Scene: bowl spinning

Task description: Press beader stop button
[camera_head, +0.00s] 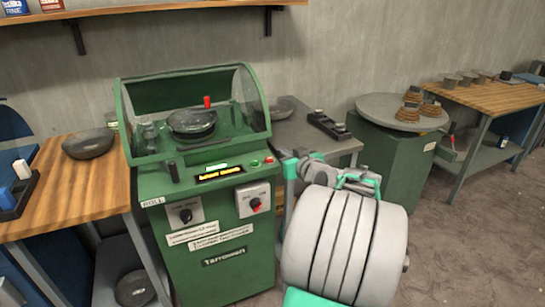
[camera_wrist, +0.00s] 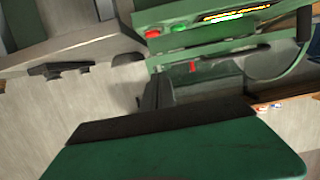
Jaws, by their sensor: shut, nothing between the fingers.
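The green beader machine (camera_head: 205,190) stands at the centre-left in the head view with its clear hood closed over a dark bowl (camera_head: 191,122). Its front panel carries a red button (camera_head: 268,160) at the right end, beside a green button (camera_head: 254,163). The wrist view also shows the red button (camera_wrist: 152,33) and the green button (camera_wrist: 179,28) near the top. My gripper (camera_head: 289,160) is shut and empty, just right of the panel; its dark fingers (camera_wrist: 156,92) show below the buttons in the wrist view. I see no contact with the red button, though depth is hard to judge.
A grey table (camera_head: 300,133) with a dark tray (camera_head: 328,125) stands behind my gripper. A wooden bench (camera_head: 75,190) with a bowl (camera_head: 88,143) is at left. A round turntable (camera_head: 375,106) is at right.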

